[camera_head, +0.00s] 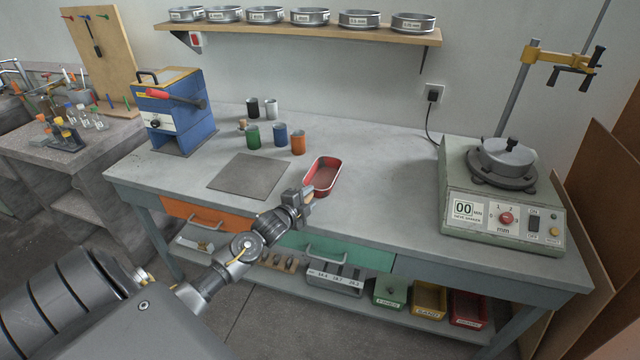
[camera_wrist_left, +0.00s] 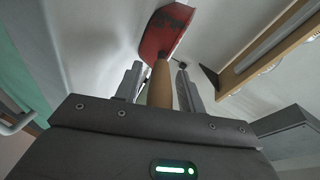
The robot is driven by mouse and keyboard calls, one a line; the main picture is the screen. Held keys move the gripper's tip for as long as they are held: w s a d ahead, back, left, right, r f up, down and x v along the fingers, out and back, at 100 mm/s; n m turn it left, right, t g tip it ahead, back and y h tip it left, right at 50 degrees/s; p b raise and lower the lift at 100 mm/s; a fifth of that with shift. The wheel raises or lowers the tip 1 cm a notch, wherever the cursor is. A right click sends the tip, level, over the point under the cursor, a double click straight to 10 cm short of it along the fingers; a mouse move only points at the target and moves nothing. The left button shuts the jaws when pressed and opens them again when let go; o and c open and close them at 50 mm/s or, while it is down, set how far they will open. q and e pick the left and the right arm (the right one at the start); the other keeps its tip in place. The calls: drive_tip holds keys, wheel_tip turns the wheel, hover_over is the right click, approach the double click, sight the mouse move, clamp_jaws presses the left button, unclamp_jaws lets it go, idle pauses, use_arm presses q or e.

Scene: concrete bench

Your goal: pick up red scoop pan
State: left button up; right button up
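The red scoop pan (camera_head: 323,177) lies on the grey bench top near its front edge, just beyond my left gripper (camera_head: 307,196). In the left wrist view the red pan (camera_wrist_left: 163,32) is at the top, and its tan wooden handle (camera_wrist_left: 161,84) runs back between the two fingers of my left gripper (camera_wrist_left: 160,68). The fingers stand on either side of the handle, with a narrow gap visible on each side, so they look open around it. In the head view the handle is mostly hidden by the gripper. My right gripper does not show.
A flat grey plate (camera_head: 248,177) lies left of the pan. Orange (camera_head: 298,142), blue (camera_head: 280,134) and green (camera_head: 253,136) cups stand behind. A sieve shaker (camera_head: 500,205) stands on the right. The bench between pan and shaker is clear.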

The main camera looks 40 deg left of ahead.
use_arm(q)
clamp_jaws()
drive_tip(key=shift+r, duration=0.15)
